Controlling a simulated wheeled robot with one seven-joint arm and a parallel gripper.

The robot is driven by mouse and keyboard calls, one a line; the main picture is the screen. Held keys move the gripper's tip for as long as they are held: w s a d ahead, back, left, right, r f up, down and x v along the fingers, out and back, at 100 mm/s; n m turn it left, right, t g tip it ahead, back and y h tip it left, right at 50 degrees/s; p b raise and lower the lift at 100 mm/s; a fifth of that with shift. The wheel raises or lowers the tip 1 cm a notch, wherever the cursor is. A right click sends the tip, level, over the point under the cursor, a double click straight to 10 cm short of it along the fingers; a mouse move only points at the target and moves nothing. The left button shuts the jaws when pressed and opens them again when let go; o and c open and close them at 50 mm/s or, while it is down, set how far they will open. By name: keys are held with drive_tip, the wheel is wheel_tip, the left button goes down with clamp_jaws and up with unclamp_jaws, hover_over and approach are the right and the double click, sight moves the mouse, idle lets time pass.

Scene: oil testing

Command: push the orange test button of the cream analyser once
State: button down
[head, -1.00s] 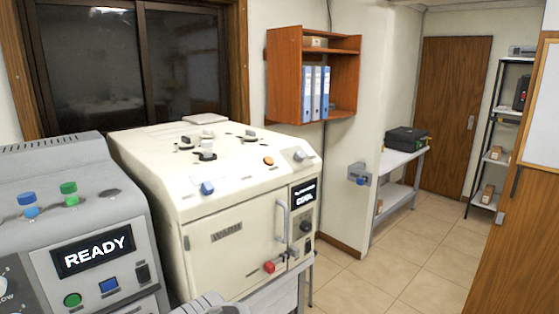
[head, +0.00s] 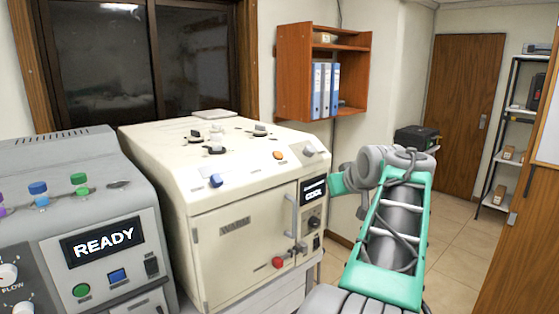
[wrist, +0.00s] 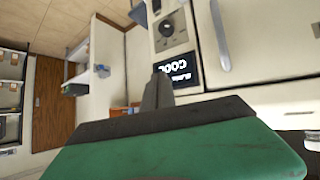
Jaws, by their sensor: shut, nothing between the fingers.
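The cream analyser (head: 245,215) stands in the middle of the head view. Its orange test button (head: 278,155) is on the sloped upper panel, near the right end, and nothing covers it. The wrist view is turned upside down and shows the analyser's small display (wrist: 176,72) and a dark knob (wrist: 171,28), but I cannot make out the orange button there. My gripper (wrist: 158,88) is shut and empty, its dark fingers close to the display in that picture. In the head view its green part is right of the analyser's front; its fingertips are not clear.
A grey machine (head: 105,200) reading READY stands at the left. The analyser's front has a vertical handle (head: 290,214) and a red knob (head: 277,262). An orange-brown wall shelf (head: 295,75) with blue binders hangs behind. Floor is open at the right.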

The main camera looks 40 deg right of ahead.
sight(279, 154)
drive_tip(key=w+a+r+n+t+y, duration=0.1)
drive_tip(key=w+a+r+n+t, duration=0.2)
drive_tip(key=r, duration=0.6)
drive_tip(key=w+a+r+n+t+y, duration=0.1)
drive_tip(key=w+a+r+n+t, duration=0.2)
drive_tip(key=r+n, duration=0.3)
wheel_tip(279, 154, up, 3)
drive_tip(key=shift+a+r, duration=0.15)
drive_tip(key=shift+a, duration=0.75)
drive_tip(key=shift+w, duration=0.15)
drive_tip(key=shift+w+f+b, duration=0.85)
drive_tip(key=shift+f+b, duration=0.05)
drive_tip(key=shift+f, duration=0.35)
drive_tip(key=shift+w+f+b, duration=0.8)
drive_tip(key=shift+f+b, duration=0.15)
drive_tip(key=shift+f, duration=0.25)
drive_tip(key=shift+w+f+b, duration=0.85)
drive_tip(key=shift+f+b, duration=0.05)
drive_tip(key=shift+f, duration=0.35)
drive_tip(key=shift+w+f+b, duration=0.25)
drive_tip(key=shift+f+b, duration=0.05)
